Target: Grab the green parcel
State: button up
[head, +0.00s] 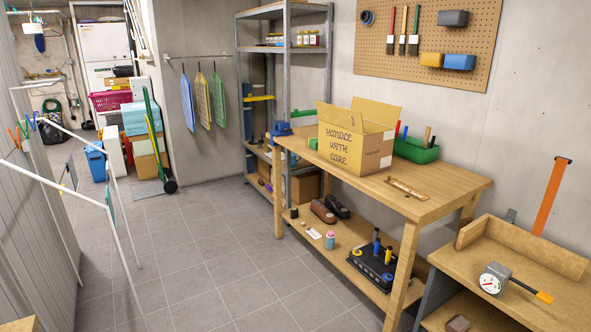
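A small green block (313,143), which may be the green parcel, shows at the left edge of the open cardboard box on the wooden workbench (450,190). The cardboard box (372,150) has its flaps up and "HANDLE WITH CARE" written on its side. It seems to hide part of the green block, and I cannot tell the block's full size. My gripper is not in view.
A green bin (418,154) with tools stands behind the box. A blue vise (281,129) sits at the bench's far left corner. Shoes and a black tray (372,270) lie on the lower shelf. A white drying rack (125,250) stands left; the tiled floor (215,245) between is clear.

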aim_at(313, 143)
jog(key=u, duration=0.25)
jog(key=i, duration=1.7)
jog(key=u, duration=0.6)
jog(key=i, duration=0.8)
jog(key=u, duration=0.45)
jog(key=i, duration=1)
jog(key=u, duration=0.2)
